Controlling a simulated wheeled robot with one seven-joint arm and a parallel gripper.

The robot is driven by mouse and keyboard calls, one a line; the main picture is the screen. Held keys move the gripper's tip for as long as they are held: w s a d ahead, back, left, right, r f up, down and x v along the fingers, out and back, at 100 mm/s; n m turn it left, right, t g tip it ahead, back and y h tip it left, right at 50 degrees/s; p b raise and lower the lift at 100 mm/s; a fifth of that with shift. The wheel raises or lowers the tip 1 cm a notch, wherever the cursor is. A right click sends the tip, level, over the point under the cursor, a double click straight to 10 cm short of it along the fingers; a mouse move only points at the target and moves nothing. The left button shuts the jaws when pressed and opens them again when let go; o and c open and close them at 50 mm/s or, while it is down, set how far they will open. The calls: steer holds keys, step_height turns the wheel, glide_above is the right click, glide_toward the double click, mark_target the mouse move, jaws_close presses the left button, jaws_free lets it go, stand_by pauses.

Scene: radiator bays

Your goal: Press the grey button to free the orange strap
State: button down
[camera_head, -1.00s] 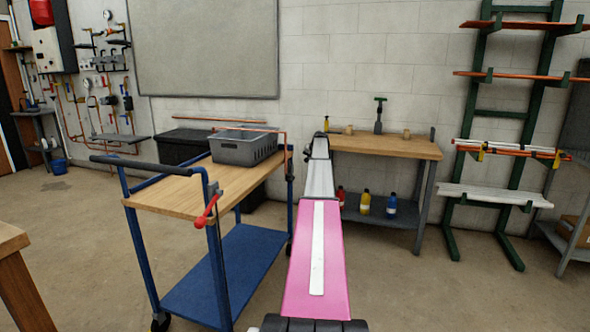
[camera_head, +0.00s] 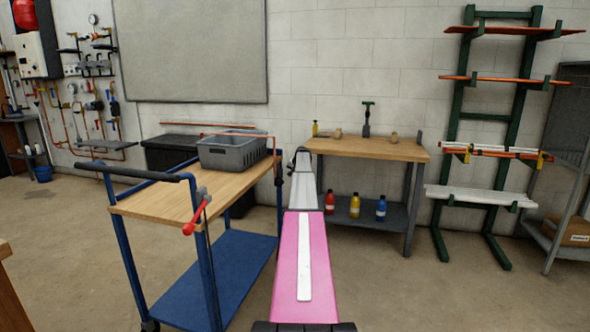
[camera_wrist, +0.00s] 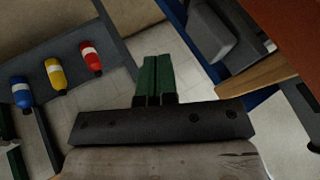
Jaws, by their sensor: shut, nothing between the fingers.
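My gripper shows in the wrist view as two dark green fingers (camera_wrist: 157,80) side by side. They are shut and empty, over the floor. In the head view my arm reaches forward toward the workbench, and its end lies in front of the bench's left edge; the fingers cannot be made out there. A bundle of white and orange pipes (camera_head: 495,152) lies on the green rack at right, with yellow-orange bands (camera_head: 466,153) near its ends. I cannot tell whether either band is the strap. No grey button can be made out in either view.
A blue trolley (camera_head: 240,247) with a red-handled lever (camera_head: 195,219) and a grey crate (camera_head: 232,154) stands left of my arm. The workbench (camera_head: 365,148) stands ahead, with red, yellow and blue bottles (camera_head: 355,206) on its lower shelf. Floor before the rack (camera_head: 500,150) is clear.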

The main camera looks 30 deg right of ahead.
mark_target(281, 174)
steer(key=shift+w+a+f, duration=0.3)
steer(key=shift+w+a, duration=0.35)
steer(key=shift+w, duration=0.3)
steer(key=shift+w+a+f, duration=0.25)
steer(key=shift+w+a, duration=0.4)
steer(key=shift+w, duration=0.3)
